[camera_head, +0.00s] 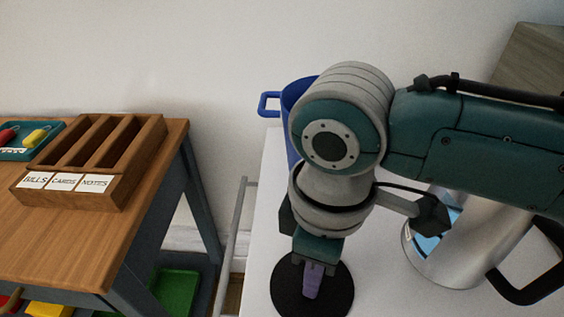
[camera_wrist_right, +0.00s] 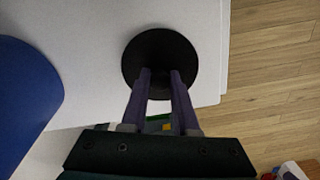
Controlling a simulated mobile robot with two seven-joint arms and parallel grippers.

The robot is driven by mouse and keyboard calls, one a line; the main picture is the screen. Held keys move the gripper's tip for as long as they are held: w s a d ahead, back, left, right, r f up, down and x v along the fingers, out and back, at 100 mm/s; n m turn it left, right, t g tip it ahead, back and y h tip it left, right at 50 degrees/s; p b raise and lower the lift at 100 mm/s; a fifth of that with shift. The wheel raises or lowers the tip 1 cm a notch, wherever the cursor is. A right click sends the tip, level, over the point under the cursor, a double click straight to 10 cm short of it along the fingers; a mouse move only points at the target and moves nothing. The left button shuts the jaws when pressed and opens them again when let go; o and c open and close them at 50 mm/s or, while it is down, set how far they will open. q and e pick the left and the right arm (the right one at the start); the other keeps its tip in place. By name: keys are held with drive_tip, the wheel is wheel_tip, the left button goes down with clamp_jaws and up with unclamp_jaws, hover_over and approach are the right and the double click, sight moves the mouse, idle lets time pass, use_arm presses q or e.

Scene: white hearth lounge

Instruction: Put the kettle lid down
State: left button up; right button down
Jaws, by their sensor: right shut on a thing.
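The kettle lid (camera_head: 333,293) is a round black disc over the white top, near its left edge. In the right wrist view the lid (camera_wrist_right: 160,50) lies at the fingertips. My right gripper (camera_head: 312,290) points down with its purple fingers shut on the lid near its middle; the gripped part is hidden. I cannot tell whether the lid touches the white top. The silver kettle (camera_head: 455,262) with a black handle stands to the right, partly hidden by my right arm. My left gripper is not in view.
A blue pot (camera_head: 291,99) stands behind my arm. The white top (camera_head: 268,215) has a grey rail (camera_head: 236,235) along its left side. A wooden table (camera_head: 90,235) with a labelled organizer (camera_head: 117,190) stands at left, beyond a gap.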

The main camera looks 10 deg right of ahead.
drive_tip(key=shift+f, duration=0.15)
drive_tip(key=c, duration=0.7)
unclamp_jaws()
wheel_tip(320, 180, up, 11)
drive_tip(key=p, duration=0.3)
drive_tip(key=shift+s+a+y, duration=1)
drive_tip(key=shift+s+a, duration=0.5)
drive_tip(key=shift+a, duration=0.05)
drive_tip(key=s+d+m+t, duration=0.1)
drive_tip(key=s+d+m, duration=0.2)
drive_tip(key=d, duration=0.1)
drive_tip(key=s+d+m+t+h, duration=0.1)
drive_tip(key=s+d+m, duration=0.2)
drive_tip(key=d, duration=0.1)
drive_tip(key=s+d+f+m+t, duration=0.1)
drive_tip(key=s+d+m, duration=0.2)
drive_tip(key=d, duration=0.1)
drive_tip(key=shift+s+d+t+h+p, duration=0.1)
drive_tip(key=shift+d+t+h+p, duration=0.1)
drive_tip(key=shift+t+h+p, duration=0.15)
